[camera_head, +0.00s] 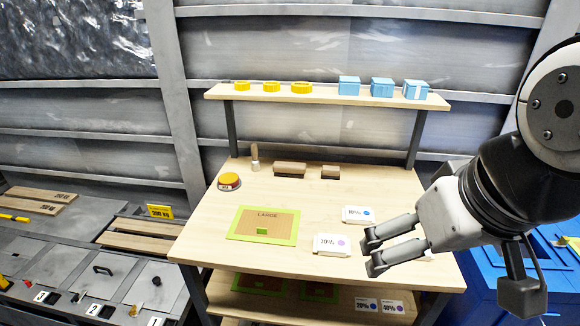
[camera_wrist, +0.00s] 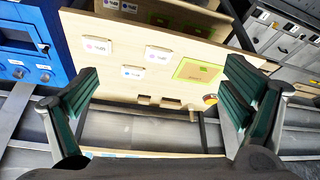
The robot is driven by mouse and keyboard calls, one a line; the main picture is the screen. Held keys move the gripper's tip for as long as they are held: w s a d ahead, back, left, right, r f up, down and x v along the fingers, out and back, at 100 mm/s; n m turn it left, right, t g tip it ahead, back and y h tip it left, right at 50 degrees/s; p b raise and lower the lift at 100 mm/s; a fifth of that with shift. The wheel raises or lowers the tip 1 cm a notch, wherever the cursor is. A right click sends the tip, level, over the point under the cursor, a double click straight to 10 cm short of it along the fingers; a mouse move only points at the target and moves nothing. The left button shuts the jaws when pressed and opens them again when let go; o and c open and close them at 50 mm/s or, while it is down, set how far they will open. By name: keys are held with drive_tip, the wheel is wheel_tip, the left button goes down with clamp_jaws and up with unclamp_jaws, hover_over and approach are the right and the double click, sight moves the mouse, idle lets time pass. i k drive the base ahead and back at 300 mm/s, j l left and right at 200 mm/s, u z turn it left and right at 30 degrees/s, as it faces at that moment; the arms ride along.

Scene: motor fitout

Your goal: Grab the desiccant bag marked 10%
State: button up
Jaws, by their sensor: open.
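A white desiccant bag (camera_head: 357,214) with a blue dot lies flat on the upper worktop; its mark looks like 10%. In the wrist view it appears (camera_wrist: 132,72) between my fingers' directions. A second white bag (camera_head: 332,245) with a purple dot, seemingly marked 30%, lies nearer the front edge, also in the wrist view (camera_wrist: 158,54). A third bag (camera_wrist: 98,45) with a pinkish dot is mostly hidden behind my gripper in the head view. My gripper (camera_head: 374,252) is open and empty, above the worktop's right side, touching no bag as far as I can tell.
A raised shelf (camera_head: 320,94) carries yellow rings and blue boxes.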

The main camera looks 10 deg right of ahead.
sight(361, 216)
drive_tip(key=i+j, duration=0.5)
drive_tip(key=j, duration=0.25)
drive_tip(key=z, duration=0.4)
drive_tip(key=j+z, duration=0.15)
drive_tip(key=z, duration=0.6)
drive_tip(key=j+z, duration=0.15)
drive_tip(key=z, duration=0.25)
drive_tip(key=i, duration=0.05)
